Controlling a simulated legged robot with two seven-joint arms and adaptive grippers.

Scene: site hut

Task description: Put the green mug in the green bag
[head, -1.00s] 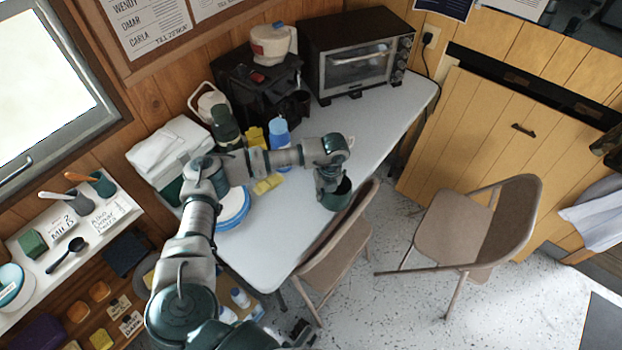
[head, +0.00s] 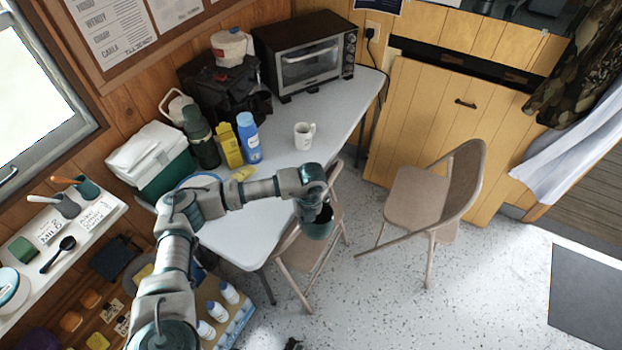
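The green mug (head: 319,226) hangs at the end of my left arm, its dark opening facing up. My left gripper (head: 311,207) is shut on it, though the fingers are mostly hidden by the wrist and the mug. In the head view the mug appears in front of the near folding chair, past the table's front edge. I see no green bag in this view. A small dark piece at the bottom edge may be the tip of my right gripper (head: 292,344); its fingers cannot be made out.
The white table (head: 333,126) holds a white mug (head: 304,135), blue bottle (head: 248,138), yellow carton (head: 229,146), flask, cooler and toaster oven (head: 306,58). A near chair (head: 301,251) and another chair (head: 425,195) stand on the floor.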

